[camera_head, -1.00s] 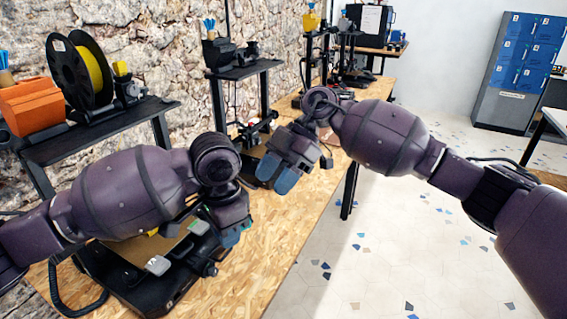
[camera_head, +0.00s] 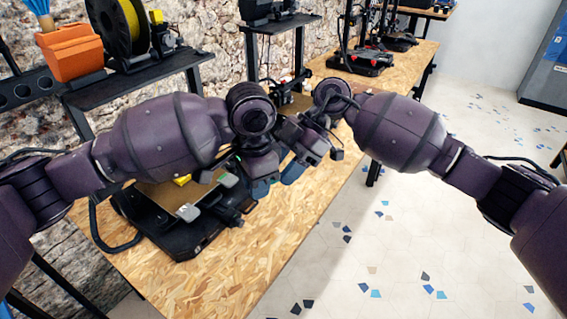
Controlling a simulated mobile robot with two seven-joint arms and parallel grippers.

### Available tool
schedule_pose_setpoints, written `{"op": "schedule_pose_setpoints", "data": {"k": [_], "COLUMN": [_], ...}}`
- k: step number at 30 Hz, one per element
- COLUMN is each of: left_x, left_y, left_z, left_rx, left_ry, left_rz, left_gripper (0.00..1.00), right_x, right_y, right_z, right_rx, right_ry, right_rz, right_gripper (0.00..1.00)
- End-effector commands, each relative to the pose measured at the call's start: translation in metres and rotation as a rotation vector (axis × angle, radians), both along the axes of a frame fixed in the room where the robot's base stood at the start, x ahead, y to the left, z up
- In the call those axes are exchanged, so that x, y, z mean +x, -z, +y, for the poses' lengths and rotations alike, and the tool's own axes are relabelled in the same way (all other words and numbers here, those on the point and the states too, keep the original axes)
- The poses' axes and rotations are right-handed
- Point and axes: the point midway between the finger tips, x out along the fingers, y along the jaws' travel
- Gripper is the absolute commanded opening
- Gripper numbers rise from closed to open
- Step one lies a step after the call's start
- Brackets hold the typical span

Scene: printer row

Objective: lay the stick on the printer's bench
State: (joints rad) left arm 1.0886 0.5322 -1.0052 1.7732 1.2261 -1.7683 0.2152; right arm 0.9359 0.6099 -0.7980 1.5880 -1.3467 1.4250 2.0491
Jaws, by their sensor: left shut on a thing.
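My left gripper (camera_head: 262,187) is at the middle of the view, above the wooden bench (camera_head: 240,268) and just right of the black printer (camera_head: 185,237) with its tan bed. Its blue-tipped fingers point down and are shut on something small. I cannot make out the stick itself; the fingers and wrist hide what is held. My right gripper (camera_head: 292,172) is close beside the left one, also over the bench, blue tips pointing down and left. Whether its fingers are open or shut does not show clearly.
A black shelf (camera_head: 140,82) behind the bench holds an orange box (camera_head: 72,54) and a yellow filament spool (camera_head: 127,25). More printers (camera_head: 358,62) stand farther along the bench. The front part of the bench is bare. Open tiled floor (camera_head: 400,240) lies to the right.

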Motion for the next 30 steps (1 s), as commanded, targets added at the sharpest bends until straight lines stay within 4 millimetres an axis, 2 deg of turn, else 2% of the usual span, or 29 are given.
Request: {"op": "schedule_pose_setpoints", "data": {"k": [1, 9, 11, 12, 18, 26, 30], "left_x": [0.0, 0.0, 0.0, 0.0, 0.0, 0.0, 0.0003], "left_y": [-0.0001, 0.0, 0.0, 0.0, 0.0, -0.0006, -0.0089], "left_z": [0.0, 0.0, 0.0, 0.0, 0.0, 0.0, -0.0003], "left_rx": [0.0, 0.0, 0.0, 0.0, 0.0, 0.0, 0.0], "left_ry": [0.0, 0.0, 0.0, 0.0, 0.0, 0.0, 0.0], "left_rz": [0.0, 0.0, 0.0, 0.0, 0.0, 0.0, -0.001], "left_gripper": [0.0, 0.0, 0.0, 0.22, 0.5, 0.5, 0.5], "right_x": [0.0001, 0.0002, 0.0003, 0.0003, 0.0003, 0.0003, 0.0003], "right_y": [-0.0001, -0.0003, -0.0004, -0.0004, -0.0004, -0.0004, -0.0004], "right_z": [-0.0001, -0.0002, -0.0003, -0.0003, -0.0003, -0.0003, -0.0003], "right_rx": [0.0, 0.0, 0.0, 0.0, 0.0, 0.0, 0.0], "right_ry": [0.0, 0.0, 0.0, 0.0, 0.001, 0.0, 0.0], "right_rz": [0.0, 0.0, 0.0, 0.0, -0.001, 0.0, 0.0], "right_gripper": [0.4, 0.0, 0.0, 0.0, 0.0, 0.0, 0.0]}}
